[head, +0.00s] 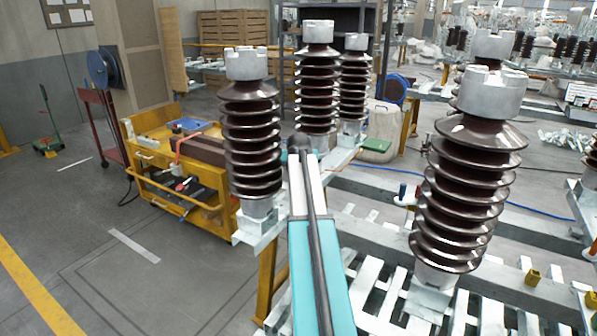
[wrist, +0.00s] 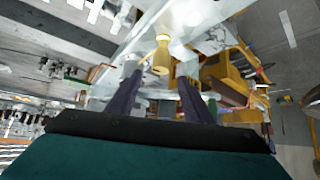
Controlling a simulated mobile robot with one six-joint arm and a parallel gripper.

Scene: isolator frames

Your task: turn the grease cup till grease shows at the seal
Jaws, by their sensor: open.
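In the wrist view a brass-yellow cup-shaped fitting (wrist: 161,56), which looks like the grease cup, stands out from a pale metal frame (wrist: 205,40). My gripper (wrist: 159,78) is open, with its two dark fingers pointing at the fitting. The fitting shows between and just beyond the fingertips, and I see no contact. I cannot make out the seal or any grease. In the head view my gripper is hidden; my teal arm reaches forward beside a brown ribbed insulator (head: 251,140).
Another large ribbed insulator (head: 467,180) stands at right on the slatted metal frame, with more behind. Small brass fittings (head: 533,276) sit at lower right. A yellow tool cart (head: 190,205) stands left of my arm.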

